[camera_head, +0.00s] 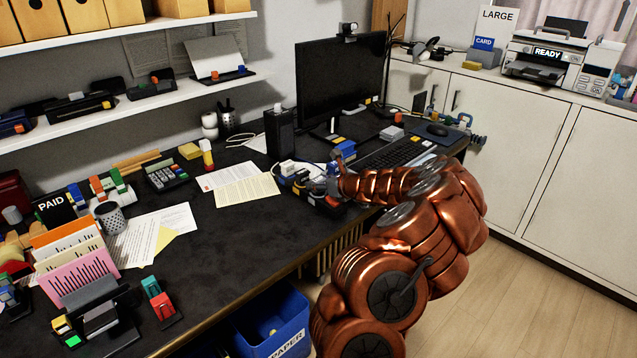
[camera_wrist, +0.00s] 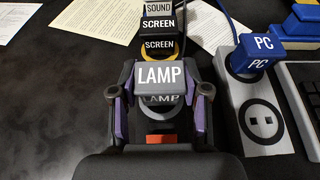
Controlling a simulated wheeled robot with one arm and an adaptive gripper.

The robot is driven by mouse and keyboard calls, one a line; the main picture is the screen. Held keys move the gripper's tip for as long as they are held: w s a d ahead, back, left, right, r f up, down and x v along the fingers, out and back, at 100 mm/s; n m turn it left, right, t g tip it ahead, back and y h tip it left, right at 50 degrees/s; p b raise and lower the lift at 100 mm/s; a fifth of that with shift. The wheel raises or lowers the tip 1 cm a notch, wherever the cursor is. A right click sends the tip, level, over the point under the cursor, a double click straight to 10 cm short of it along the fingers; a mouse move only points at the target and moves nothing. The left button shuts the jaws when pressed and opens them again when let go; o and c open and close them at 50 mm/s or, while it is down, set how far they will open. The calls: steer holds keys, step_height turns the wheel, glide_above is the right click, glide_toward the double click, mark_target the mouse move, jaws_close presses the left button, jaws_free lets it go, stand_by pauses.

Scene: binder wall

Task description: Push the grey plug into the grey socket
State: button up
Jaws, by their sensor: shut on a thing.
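The grey plug (camera_wrist: 160,77), marked LAMP on its top and front, sits between the jaws of my gripper (camera_wrist: 160,105) in the wrist view. The purple-lined fingers are shut on its two sides. A grey ring, the grey socket (camera_wrist: 158,113), shows just below the plug's front face, largely hidden by it. The plug is over this socket; I cannot tell how deep it sits. In the head view my gripper (camera_head: 330,190) is low at the desk's front edge, and the plug cannot be made out there.
A black SCREEN plug (camera_wrist: 158,28) and a SOUND plug (camera_wrist: 159,8) stand in line behind. At right, a blue PC plug (camera_wrist: 257,48) stands behind an open socket (camera_wrist: 262,122). The keyboard (camera_head: 392,152) lies to the right. Papers (camera_head: 240,183) lie left on the desk.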

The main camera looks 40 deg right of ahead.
steer(key=shift+f, duration=0.45)
steer(key=o, duration=1.2)
steer(key=shift+s+r, duration=0.1)
steer(key=v, duration=1.1)
steer(key=shift+s+r, duration=0.2)
steer(key=shift+s, duration=0.15)
steer(key=shift+a, duration=0.1)
